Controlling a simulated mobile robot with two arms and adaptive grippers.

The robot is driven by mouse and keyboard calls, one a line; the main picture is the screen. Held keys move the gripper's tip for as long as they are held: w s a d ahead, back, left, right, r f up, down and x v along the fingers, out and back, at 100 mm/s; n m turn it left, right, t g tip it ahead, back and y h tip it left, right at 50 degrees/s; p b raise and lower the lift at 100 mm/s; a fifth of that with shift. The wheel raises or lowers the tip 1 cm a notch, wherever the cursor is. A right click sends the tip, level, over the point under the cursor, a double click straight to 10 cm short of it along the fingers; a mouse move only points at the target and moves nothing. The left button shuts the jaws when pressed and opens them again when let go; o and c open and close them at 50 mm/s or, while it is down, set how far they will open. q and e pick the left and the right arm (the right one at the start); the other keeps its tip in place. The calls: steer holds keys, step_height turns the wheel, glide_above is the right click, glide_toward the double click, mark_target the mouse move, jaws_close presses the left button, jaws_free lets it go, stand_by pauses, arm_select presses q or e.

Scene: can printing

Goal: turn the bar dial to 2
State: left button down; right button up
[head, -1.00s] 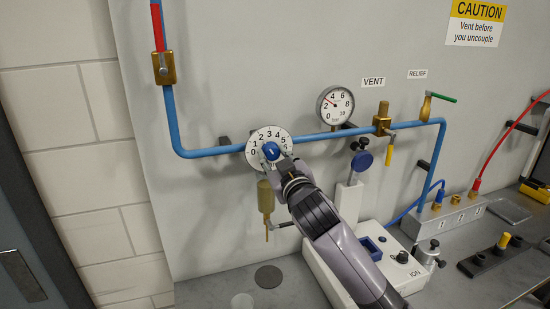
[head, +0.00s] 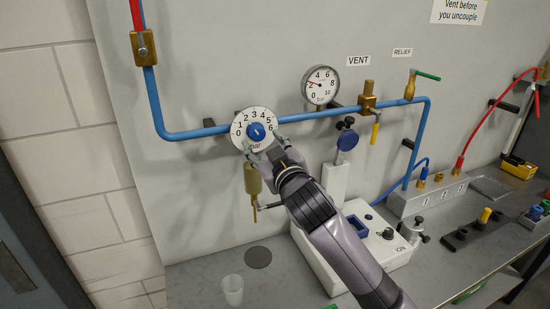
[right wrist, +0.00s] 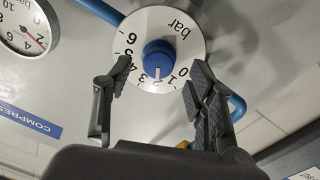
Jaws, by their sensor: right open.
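The white bar dial (head: 241,142) with its blue knob (head: 256,132) is on the wall, on the blue pipe. In the right wrist view the dial (right wrist: 190,45) appears upside down, and the white mark on its knob (right wrist: 159,55) points roughly at 2. My right gripper (head: 264,151) is open just below and in front of the knob. In the right wrist view its fingers (right wrist: 158,85) are spread to either side, apart from the knob and holding nothing. My left gripper is not in view.
A round gauge (head: 322,84) has its red needle near 2. A brass vent valve (head: 368,98) and a relief valve (head: 410,86) are to the right. A brass fitting (head: 252,180) hangs below the dial.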

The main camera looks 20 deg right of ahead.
steer(key=s, duration=0.8)
steer(key=shift+s, duration=0.3)
steer(key=shift+d+f, duration=0.1)
steer(key=shift+d, duration=0.05)
